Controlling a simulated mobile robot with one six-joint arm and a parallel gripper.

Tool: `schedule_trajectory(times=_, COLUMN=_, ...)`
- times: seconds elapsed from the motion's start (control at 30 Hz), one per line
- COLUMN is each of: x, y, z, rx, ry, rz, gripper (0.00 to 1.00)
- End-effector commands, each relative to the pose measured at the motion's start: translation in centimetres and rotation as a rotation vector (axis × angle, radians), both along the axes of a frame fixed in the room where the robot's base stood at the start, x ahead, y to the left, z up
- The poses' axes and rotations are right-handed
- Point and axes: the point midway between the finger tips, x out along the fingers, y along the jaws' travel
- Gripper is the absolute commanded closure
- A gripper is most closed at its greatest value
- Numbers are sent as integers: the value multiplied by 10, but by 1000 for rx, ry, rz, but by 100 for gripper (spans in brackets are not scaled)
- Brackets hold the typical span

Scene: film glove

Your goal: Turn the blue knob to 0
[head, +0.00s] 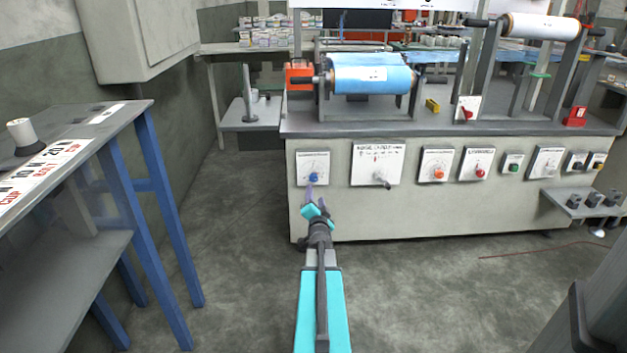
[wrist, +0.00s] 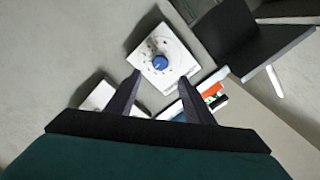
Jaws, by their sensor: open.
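The blue knob (head: 314,177) sits on a white dial plate (head: 313,162) at the left end of the machine's front panel. In the wrist view the blue knob (wrist: 160,63) shows on its tilted white plate (wrist: 172,48), with marks around it too small to read. My gripper (head: 316,195) is just below and in front of the knob in the head view. In the wrist view my gripper (wrist: 160,90) is open, its two dark fingers apart, with the knob beyond the tips and roughly between them. Nothing is held, and contact with the knob is not visible.
To the right are a lever plate (head: 377,163), an orange knob plate (head: 437,164) and a red knob plate (head: 477,163). A small grey shelf (head: 580,204) juts out at the right. A blue-legged table (head: 110,190) stands at left. The floor between is clear.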

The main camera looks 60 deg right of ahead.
Motion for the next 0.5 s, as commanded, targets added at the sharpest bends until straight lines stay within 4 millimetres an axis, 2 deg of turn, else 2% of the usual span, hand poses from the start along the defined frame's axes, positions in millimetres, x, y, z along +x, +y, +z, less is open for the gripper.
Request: schedule_trajectory(times=0.5, x=26, y=-35, z=-2, rx=0, ry=0, rz=1, gripper=52)
